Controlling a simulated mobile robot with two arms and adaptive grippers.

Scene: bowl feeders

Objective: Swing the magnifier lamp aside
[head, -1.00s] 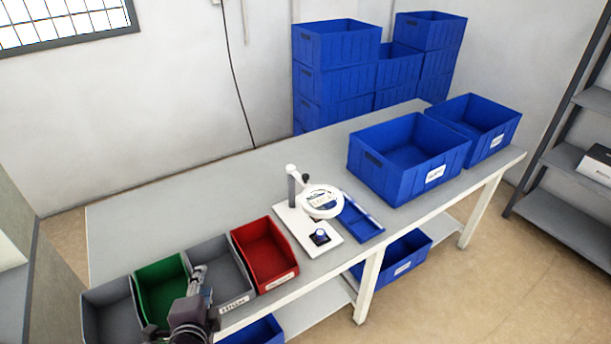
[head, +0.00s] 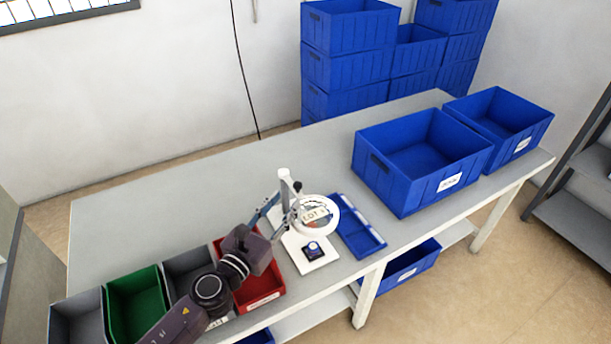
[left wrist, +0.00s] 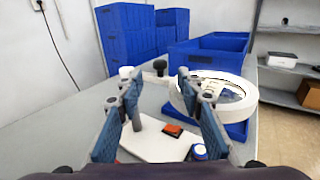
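The magnifier lamp has a white ring head (head: 335,218) on a post (head: 285,186) with a dark knob, standing on a white base plate (head: 322,265). Lettering shows through its lens. In the left wrist view the ring (left wrist: 238,112) is at the right, partly behind the right finger, and the dark knob (left wrist: 160,66) appears between the fingertips. My left gripper (head: 279,206) is at the lamp in the head view, beside the post and ring. In the left wrist view it (left wrist: 154,78) is open with a wide gap; contact cannot be told. My right gripper is not in view.
Red (head: 262,295), grey and green (head: 137,300) bins line the front left edge. A blue tray (head: 375,246) lies right of the lamp. Large blue crates (head: 405,192) stand at the right end. The back left of the table (head: 160,215) is clear.

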